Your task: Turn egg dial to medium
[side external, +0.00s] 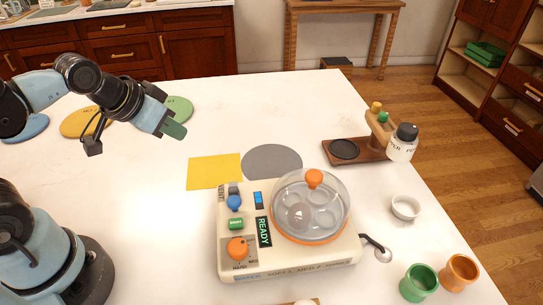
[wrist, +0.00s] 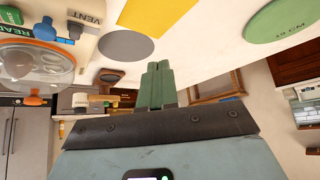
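The egg cooker (side external: 285,270) is a cream box on the white table, with a clear dome (side external: 325,205) on its right part. The orange egg dial (side external: 237,248) is at the front left of its top panel. A "HARD" label shows just below the dial; its pointer setting is too small to read. My gripper (side external: 174,130) is raised over the table, behind and to the left of the cooker, well apart from the dial. In the wrist view its green fingers (wrist: 158,84) are together with nothing between them.
A blue knob (side external: 234,203), a green button (side external: 236,224) and a READY display (side external: 264,232) sit near the dial. A yellow mat (side external: 214,171) and grey disc (side external: 271,162) lie behind the cooker. Green (side external: 418,283) and orange (side external: 459,273) cups stand right. The table's left middle is clear.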

